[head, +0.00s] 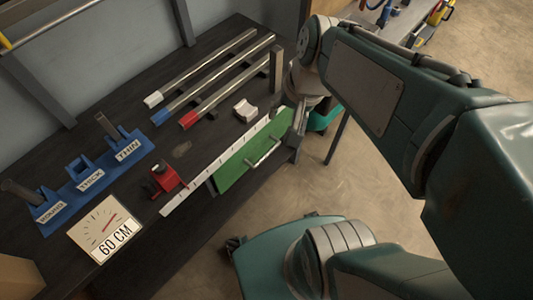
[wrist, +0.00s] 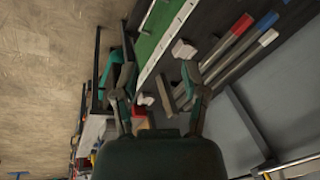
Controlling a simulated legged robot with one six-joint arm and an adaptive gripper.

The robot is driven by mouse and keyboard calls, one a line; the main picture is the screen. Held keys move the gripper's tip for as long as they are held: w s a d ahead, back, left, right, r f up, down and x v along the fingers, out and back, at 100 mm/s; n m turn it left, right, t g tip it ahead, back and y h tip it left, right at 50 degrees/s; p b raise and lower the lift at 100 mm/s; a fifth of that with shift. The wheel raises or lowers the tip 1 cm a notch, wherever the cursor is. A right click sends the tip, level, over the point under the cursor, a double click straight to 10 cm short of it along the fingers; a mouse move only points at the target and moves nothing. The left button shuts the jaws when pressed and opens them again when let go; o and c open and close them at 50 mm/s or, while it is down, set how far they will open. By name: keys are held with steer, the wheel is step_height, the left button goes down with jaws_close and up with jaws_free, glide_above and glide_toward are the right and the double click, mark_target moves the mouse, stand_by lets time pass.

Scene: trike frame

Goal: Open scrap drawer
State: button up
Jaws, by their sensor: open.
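The drawer has a green front (head: 250,158) with a pale metal bar handle (head: 265,152), and it sits under the front edge of the dark workbench (head: 120,90). It looks shut, with its front along the bench edge. The green front (wrist: 158,35) also shows at the top of the wrist view. My gripper (wrist: 158,86) is open and empty there, its two fingers spread apart, with the drawer front beyond the fingertips. In the head view my gripper is near the right end of the bench, mostly hidden by my arm; it is apart from the handle.
A white ruler strip (head: 215,163) runs along the bench edge above the drawer. Tubes with coloured ends (head: 215,95), a white block (head: 244,111), a red clamp (head: 166,179), a blue holder (head: 88,175) and a "60 CM" sign (head: 104,229) stand on top. Open floor (head: 345,175) lies in front.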

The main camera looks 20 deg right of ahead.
steer(key=w+d+f+m+g+y, duration=0.15)
steer(key=w+f+m+y, duration=0.35)
steer(key=f+m, duration=0.5)
steer(key=w+d+f+m+g+y, duration=0.1)
steer(key=w+d+f+m+y, duration=0.3)
steer(key=f+m, duration=0.5)
steer(key=m+t+y, duration=0.2)
steer(key=m+t, duration=0.8)
steer(key=m, duration=1)
glide_toward(267, 153)
steer(key=shift+g, duration=0.25)
steer(key=x, duration=1)
steer(key=shift+w+f, duration=0.1)
steer(key=shift+f, duration=0.2)
jaws_close()
